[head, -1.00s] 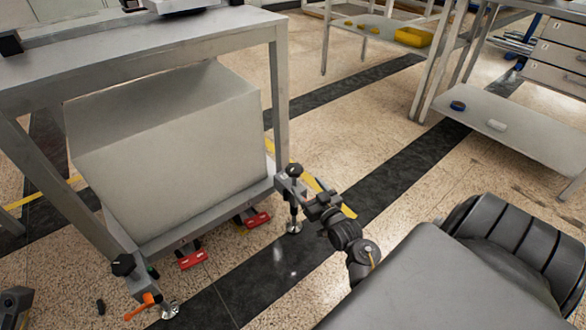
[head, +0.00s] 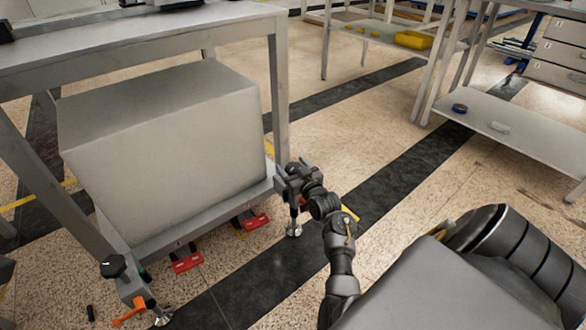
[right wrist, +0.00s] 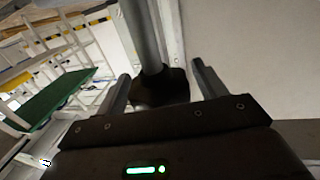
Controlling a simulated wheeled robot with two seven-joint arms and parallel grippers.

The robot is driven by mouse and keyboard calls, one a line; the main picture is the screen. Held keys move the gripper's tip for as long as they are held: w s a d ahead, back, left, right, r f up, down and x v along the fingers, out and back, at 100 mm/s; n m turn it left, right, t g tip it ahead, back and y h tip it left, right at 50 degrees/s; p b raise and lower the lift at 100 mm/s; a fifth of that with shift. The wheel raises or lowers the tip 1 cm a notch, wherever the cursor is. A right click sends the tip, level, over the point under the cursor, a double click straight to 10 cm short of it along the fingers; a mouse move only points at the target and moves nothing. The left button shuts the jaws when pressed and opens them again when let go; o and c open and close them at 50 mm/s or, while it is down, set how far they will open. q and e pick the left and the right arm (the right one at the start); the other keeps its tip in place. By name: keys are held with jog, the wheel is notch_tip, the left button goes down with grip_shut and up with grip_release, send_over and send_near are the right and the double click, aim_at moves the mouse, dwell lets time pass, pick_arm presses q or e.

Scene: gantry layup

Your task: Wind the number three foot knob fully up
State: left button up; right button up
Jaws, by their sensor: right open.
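My right gripper (head: 296,182) is at the near right corner of the grey bench frame, around the top of a levelling foot (head: 294,231). In the right wrist view a black knob (right wrist: 160,87) with a grey post (right wrist: 147,35) sits between my open fingers (right wrist: 160,88); I cannot tell whether they touch it. The gripper hides this knob in the head view. A second black knob (head: 112,266) stands at the front left corner, above another foot (head: 162,319). I cannot read a number on either. A dark part at the left edge may be my left gripper (head: 5,269).
A large grey box (head: 165,150) fills the frame's lower shelf (head: 200,219). Red pieces (head: 187,262) lie beneath its edge, and an orange handle (head: 128,312) is by the front left foot. Open floor lies to the right, before a low shelf (head: 540,135).

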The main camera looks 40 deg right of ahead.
jog(key=c, duration=1)
jog(key=shift+y, duration=0.3)
